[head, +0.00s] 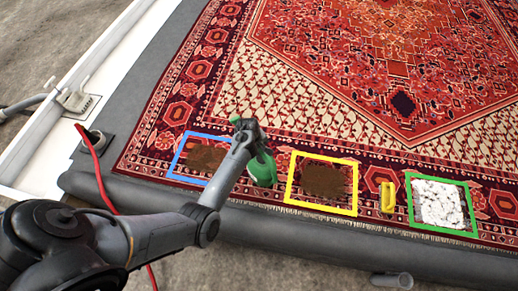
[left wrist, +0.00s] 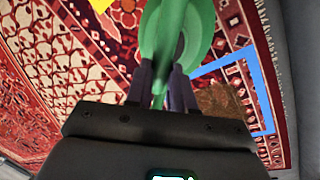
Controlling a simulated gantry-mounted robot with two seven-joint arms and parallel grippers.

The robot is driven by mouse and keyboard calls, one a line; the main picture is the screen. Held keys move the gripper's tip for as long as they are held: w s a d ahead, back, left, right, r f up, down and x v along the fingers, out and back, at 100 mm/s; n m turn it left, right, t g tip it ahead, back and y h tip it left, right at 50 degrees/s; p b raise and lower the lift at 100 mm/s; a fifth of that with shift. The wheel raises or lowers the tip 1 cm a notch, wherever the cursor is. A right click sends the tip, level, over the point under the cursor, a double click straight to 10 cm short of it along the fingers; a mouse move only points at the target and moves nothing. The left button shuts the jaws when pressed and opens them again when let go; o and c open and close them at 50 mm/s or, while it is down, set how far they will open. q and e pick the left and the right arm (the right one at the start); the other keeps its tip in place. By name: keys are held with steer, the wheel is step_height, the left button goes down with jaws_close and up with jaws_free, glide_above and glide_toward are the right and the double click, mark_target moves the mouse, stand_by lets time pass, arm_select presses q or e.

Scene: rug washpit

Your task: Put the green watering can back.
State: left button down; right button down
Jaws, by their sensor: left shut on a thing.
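The green watering can (head: 262,168) is between the blue frame (head: 169,164) and the yellow frame (head: 291,183) near the rug's front edge. My left gripper (head: 247,135) is shut on it, and the arm hides part of the can. In the left wrist view, the can (left wrist: 178,35) rises between the two dark fingers of the left gripper (left wrist: 162,88). Its base is out of that view, and I cannot tell whether it touches the rug. My right gripper is not in view.
The blue and yellow frames each surround a brown patch on the patterned rug (head: 385,60). The green frame (head: 411,205) surrounds a white patch. A yellow tool (head: 387,197) lies left of it.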

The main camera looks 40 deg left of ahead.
arm_select(q)
steer(key=c, duration=1)
jaws_free()
steer(key=shift+r, duration=0.1)
steer(key=d+p+v, duration=0.1)
steer(key=p+v, duration=0.4)
steer(key=v, duration=0.6)
steer(key=s+d+r+m, duration=0.3)
steer(key=s+d+m, duration=0.1)
steer(key=s, duration=0.4)
steer(key=s+d+r+m, duration=0.4)
steer(key=s+m, duration=0.3)
steer(key=s, duration=0.1)
steer(key=s+d+r+m+t, duration=0.1)
steer(key=s+d+r+m, duration=0.3)
steer(key=s, duration=0.4)
steer(key=shift+s+d+r+m+y+p, duration=0.1)
steer(key=shift+d+m+y+p, duration=0.15)
steer(key=shift+m, duration=0.25)
steer(key=shift+s+d+r+m+y+p, duration=0.1)
steer(key=shift+d+r+m, duration=0.05)
steer(key=shift+d+m, duration=0.3)
steer(key=shift+w+a, duration=0.1)
